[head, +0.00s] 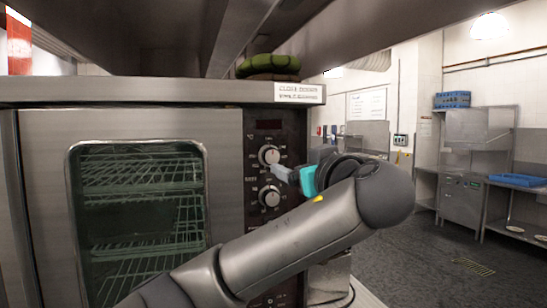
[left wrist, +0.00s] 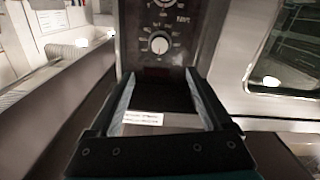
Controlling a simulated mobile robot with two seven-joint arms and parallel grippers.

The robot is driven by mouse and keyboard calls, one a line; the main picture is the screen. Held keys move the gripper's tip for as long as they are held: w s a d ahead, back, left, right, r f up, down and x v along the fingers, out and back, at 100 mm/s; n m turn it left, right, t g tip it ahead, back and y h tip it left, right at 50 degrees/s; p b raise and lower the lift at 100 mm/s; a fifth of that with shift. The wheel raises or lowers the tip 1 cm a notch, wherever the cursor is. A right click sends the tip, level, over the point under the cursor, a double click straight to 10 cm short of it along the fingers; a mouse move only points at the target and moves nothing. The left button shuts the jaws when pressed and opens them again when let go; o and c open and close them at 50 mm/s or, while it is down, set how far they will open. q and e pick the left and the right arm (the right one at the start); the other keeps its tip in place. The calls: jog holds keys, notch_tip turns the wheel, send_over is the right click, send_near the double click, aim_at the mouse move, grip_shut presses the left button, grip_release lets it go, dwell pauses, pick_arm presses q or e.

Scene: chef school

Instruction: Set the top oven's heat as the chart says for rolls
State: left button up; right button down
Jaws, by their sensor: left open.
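The oven (head: 150,115) fills the left of the head view, its glass door shut. Its dark control panel has an upper round knob (head: 269,154) and a lower knob (head: 269,196). My left gripper (head: 283,173) is beside the upper knob, just right of and below its centre; I cannot tell if it touches. In the left wrist view, turned over, the open fingers (left wrist: 157,78) have no knob between them; one knob (left wrist: 160,45) lies beyond their tips. Dial marks are too small to read. A white sheet (head: 366,103), possibly the chart, hangs on the far wall, unreadable. My right gripper is out of view.
A label (head: 299,93) is on the oven's top edge. A green round thing (head: 268,65) sits on top, under a metal overhang (head: 300,35). Steel counters with a blue crate (head: 452,99) and blue tray (head: 518,180) stand at the right. The floor (head: 450,255) there is clear.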

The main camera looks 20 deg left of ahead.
aim_at(272, 155)
pick_arm(q)
jog(key=p+x, duration=0.5)
jog(key=x, duration=0.8)
jog(key=shift+a+r, duration=0.1)
jog(key=shift+p+x, duration=0.55)
jog(key=shift+x, duration=0.4)
grip_shut()
